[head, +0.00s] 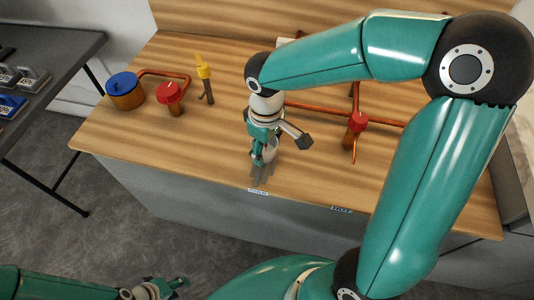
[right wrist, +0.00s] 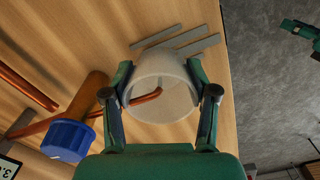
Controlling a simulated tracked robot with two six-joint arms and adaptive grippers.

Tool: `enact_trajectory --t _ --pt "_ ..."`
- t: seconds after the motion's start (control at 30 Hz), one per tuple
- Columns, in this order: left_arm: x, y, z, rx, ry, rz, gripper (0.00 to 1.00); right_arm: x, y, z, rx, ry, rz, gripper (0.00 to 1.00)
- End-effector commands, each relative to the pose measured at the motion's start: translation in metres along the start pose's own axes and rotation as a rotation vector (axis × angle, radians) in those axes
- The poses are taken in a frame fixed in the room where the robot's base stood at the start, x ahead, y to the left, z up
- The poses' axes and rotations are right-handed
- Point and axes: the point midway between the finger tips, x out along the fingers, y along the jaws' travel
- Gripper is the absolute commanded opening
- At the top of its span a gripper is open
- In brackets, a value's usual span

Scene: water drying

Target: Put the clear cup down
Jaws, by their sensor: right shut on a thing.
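The clear cup (right wrist: 163,82) is between the two fingers of my right gripper (right wrist: 160,92), which is shut on its sides. In the head view the cup (head: 271,149) is partly hidden by my right gripper (head: 263,155), over the front part of the wooden table (head: 215,140). I cannot tell whether its base touches the table. A bent copper pipe end (right wrist: 148,97) shows at the cup in the wrist view. My left gripper (head: 168,288) is low at the front, away from the table; its finger opening is unclear.
Grey strips (right wrist: 185,40) lie beside the cup near the table's front edge. A blue-capped copper piece (right wrist: 68,138) is close to my right gripper. At the left stand a blue-lidded pot (head: 125,92), a red-topped valve (head: 170,95) and a yellow-topped piece (head: 204,75).

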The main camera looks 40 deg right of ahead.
Motion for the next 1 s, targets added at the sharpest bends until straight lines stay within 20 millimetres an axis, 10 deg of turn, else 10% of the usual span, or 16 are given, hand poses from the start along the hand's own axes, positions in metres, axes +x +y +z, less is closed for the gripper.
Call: enact_trajectory --t 0.57,0.6,0.73,1.0 --pt "0.007 -0.002 0.0 0.0 0.0 0.0 0.4 0.032 0.0 0.0 0.0 0.0 0.0 0.34" --pt "0.006 -0.002 0.0 0.0 0.0 0.0 0.4 0.031 0.0 0.0 0.0 0.0 0.0 0.61" --pt "0.005 -0.002 0.0 0.0 0.0 0.0 0.4 0.031 0.0 0.0 -0.001 -0.001 0.0 0.83" --pt "0.005 -0.002 0.0 0.0 0.0 0.0 0.4 0.031 0.0 0.0 0.0 -0.001 0.0 0.83"
